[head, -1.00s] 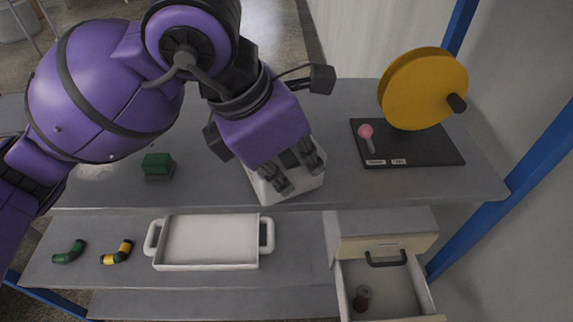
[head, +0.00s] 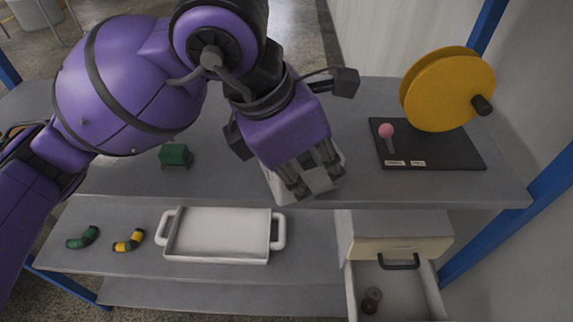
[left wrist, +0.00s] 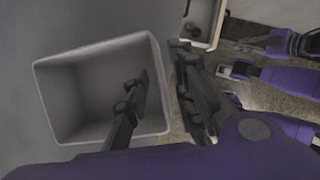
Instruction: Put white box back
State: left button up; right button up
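The white box (head: 322,182) stands at the front edge of the upper shelf, below my left gripper (head: 314,176). In the left wrist view the box (left wrist: 60,100) is open-topped and looks empty. My left gripper (left wrist: 160,85) straddles one box wall, one finger inside and one outside. The fingers are apart, and I cannot tell whether either touches the wall. My right gripper is outside the head view. Purple and dark parts of mine show at the right of the left wrist view, but its finger state is unclear.
A yellow reel (head: 440,92) and a pink-knobbed lever (head: 387,134) stand on a black plate at right. A green block (head: 174,155) is at left. Below are a white tray (head: 218,262), two curved hoses (head: 128,240) and an open drawer (head: 442,290) with small round items.

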pick_arm(q)
jog(key=v, duration=0.4)
jog(key=shift+r+p, duration=0.3)
jog(key=s+a+b, duration=0.1)
jog(key=s+a, duration=0.4)
jog(key=a, duration=0.6)
jog(key=shift+a+r, duration=0.2)
jog(key=shift+r, duration=0.1)
jog(key=shift+s, duration=0.1)
